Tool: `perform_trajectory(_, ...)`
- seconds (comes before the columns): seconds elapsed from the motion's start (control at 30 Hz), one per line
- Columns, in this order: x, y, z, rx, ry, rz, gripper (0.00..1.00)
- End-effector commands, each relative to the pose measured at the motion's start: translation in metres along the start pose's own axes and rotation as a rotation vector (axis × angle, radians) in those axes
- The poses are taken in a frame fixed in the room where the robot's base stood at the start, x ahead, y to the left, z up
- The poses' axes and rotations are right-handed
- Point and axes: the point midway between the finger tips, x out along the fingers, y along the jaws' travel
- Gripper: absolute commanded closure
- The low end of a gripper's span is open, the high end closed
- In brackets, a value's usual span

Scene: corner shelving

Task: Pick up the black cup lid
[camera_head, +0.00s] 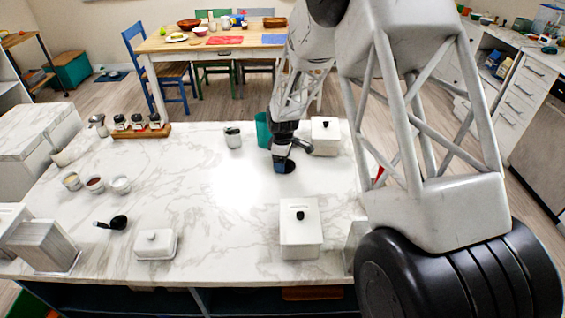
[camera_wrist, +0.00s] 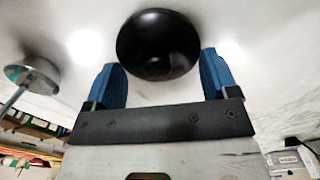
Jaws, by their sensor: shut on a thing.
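The black cup lid (camera_wrist: 158,45) is a round, dark, glossy dome in the wrist view, between the blue fingertips of my gripper (camera_wrist: 162,75). My gripper is shut on it. In the head view my gripper (camera_head: 284,155) points down over the white marble counter, right of its middle, with a dark round shape at its tips. The fingers hide part of that shape, and I cannot tell its exact height above the counter.
A teal cup (camera_head: 263,130) and a grey metal cup (camera_head: 232,138) stand left of my gripper. White canisters stand behind right (camera_head: 325,136) and in front (camera_head: 300,230). A butter dish (camera_head: 155,245), black scoop (camera_head: 113,222) and small bowls (camera_head: 95,184) sit left. The counter's middle is clear.

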Motion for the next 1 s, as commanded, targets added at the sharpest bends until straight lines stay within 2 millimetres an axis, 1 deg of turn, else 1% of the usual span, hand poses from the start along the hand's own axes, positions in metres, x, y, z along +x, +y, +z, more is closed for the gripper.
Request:
perform_trajectory(0.17,-0.016,0.000,0.000,0.000,0.001,0.001,0.42)
perform_trajectory(0.27,-0.031,0.000,0.000,0.000,0.001,0.002,0.42)
perform_trajectory(0.47,-0.032,-0.024,0.012,0.000,0.000,0.000,0.42)
perform_trajectory(1.0,-0.040,-0.103,0.051,0.000,0.000,0.000,0.42)
